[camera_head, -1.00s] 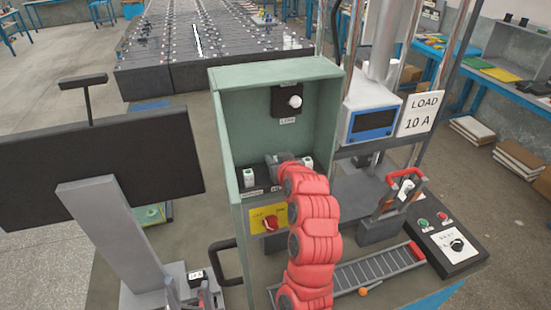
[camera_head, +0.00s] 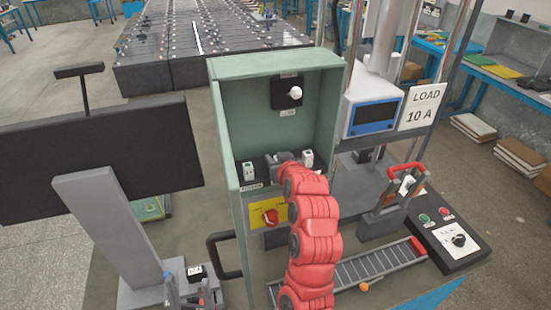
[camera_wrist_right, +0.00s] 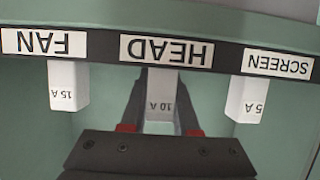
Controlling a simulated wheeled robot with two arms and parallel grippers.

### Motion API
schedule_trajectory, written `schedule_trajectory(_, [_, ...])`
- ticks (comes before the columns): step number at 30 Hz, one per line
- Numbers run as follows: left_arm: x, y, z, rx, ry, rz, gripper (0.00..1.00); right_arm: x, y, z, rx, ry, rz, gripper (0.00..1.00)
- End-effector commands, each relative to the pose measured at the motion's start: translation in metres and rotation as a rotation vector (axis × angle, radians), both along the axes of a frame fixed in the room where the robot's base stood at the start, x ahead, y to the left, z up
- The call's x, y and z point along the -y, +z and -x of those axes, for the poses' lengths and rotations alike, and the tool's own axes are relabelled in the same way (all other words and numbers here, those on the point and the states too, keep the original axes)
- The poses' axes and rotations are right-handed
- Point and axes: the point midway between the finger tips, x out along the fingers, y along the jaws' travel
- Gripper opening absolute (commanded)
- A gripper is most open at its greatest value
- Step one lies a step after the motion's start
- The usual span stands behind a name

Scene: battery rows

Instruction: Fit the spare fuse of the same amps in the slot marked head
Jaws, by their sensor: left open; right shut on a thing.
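My right gripper (camera_wrist_right: 160,120) is shut on the white 10 A fuse (camera_wrist_right: 160,92) under the HEAD label (camera_wrist_right: 166,51), shown upside down in the right wrist view. A 15 A fuse (camera_wrist_right: 68,86) hangs at FAN and a 5 A fuse (camera_wrist_right: 246,98) at SCREEN. In the head view my right gripper (camera_head: 289,162) reaches into the green box (camera_head: 230,140) and hides the HEAD fuse.
A yellow plate with a red knob (camera_head: 271,217) is below the fuses. A black monitor (camera_head: 90,160) stands left.

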Motion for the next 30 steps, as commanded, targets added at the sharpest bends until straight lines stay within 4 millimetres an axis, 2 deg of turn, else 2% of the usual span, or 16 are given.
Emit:
schedule_trajectory(1, [0.0,-0.0017,0.0,0.0,0.0,0.0,0.64,0.0,-0.004,0.0003,-0.004,0.0,0.002,0.0])
schedule_trajectory(2, [0.0,-0.0007,0.0,0.0,0.0,0.0,0.64,0.0,-0.003,0.0003,-0.004,0.0,0.002,0.35])
schedule_trajectory(7, [0.0,-0.0006,0.0,0.0,0.0,0.0,0.64,-0.0007,-0.0039,0.0007,-0.008,0.002,0.003,0.64])
schedule_trajectory(24, [0.0,-0.0011,0.0,0.0,0.0,0.0,0.64,-0.0033,-0.007,0.0018,-0.015,0.008,0.003,0.64])
schedule_trajectory(30, [0.0,-0.0028,0.0001,0.0,0.0,0.0,0.64,-0.0011,-0.0022,0.0017,-0.015,0.008,0.003,0.64])
